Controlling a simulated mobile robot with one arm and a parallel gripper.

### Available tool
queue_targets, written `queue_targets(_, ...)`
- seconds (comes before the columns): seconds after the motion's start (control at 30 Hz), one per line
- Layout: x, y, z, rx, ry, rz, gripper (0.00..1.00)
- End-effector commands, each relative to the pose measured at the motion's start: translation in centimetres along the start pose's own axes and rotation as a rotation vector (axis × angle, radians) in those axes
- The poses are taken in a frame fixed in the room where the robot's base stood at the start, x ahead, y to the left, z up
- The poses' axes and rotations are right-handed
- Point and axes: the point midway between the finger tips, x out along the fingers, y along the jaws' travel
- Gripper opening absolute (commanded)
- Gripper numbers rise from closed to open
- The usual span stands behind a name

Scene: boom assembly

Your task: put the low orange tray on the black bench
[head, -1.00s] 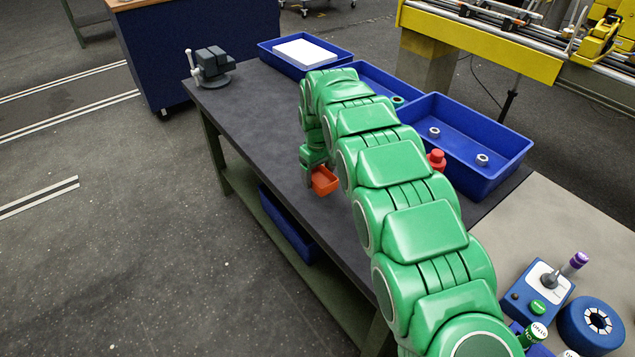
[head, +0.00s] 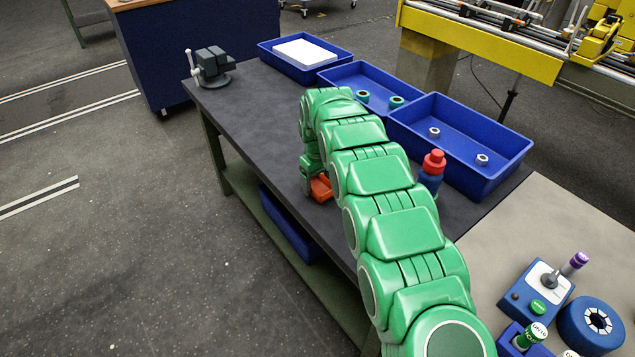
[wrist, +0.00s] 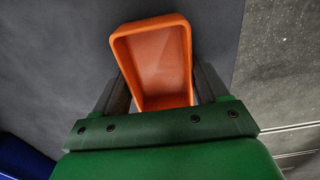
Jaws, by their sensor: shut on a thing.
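The low orange tray (head: 320,188) is at the left edge of the black bench (head: 262,118) in the head view, mostly hidden by my green arm. In the wrist view the tray (wrist: 158,62) looks empty and sits between the two dark fingers of my gripper (wrist: 160,88). My gripper is shut on the tray's sides. The tray is over the bench top, close to its surface; I cannot tell whether it touches. In the head view my gripper (head: 309,184) is partly hidden by my arm.
Blue bins (head: 470,178) with small parts line the bench's far side. A bottle with a red cap (head: 432,168) stands right of my arm. A dark vise (head: 212,66) is at the far left corner. The bench's left part is clear.

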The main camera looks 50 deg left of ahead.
Motion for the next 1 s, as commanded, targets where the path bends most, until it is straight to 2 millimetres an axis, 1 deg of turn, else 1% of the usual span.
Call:
queue_targets(0.43,0.54,0.04,-0.06,0.0,0.003,0.001,0.4)
queue_targets(0.47,0.54,0.02,-0.07,0.0,0.003,0.001,0.76)
queue_targets(0.6,0.52,0.02,-0.07,0.0,0.003,0.001,0.98)
queue_targets(0.87,0.51,0.02,-0.06,0.0,0.002,0.001,0.99)
queue_targets(1.0,0.14,0.01,-0.06,0.0,0.003,0.001,0.99)
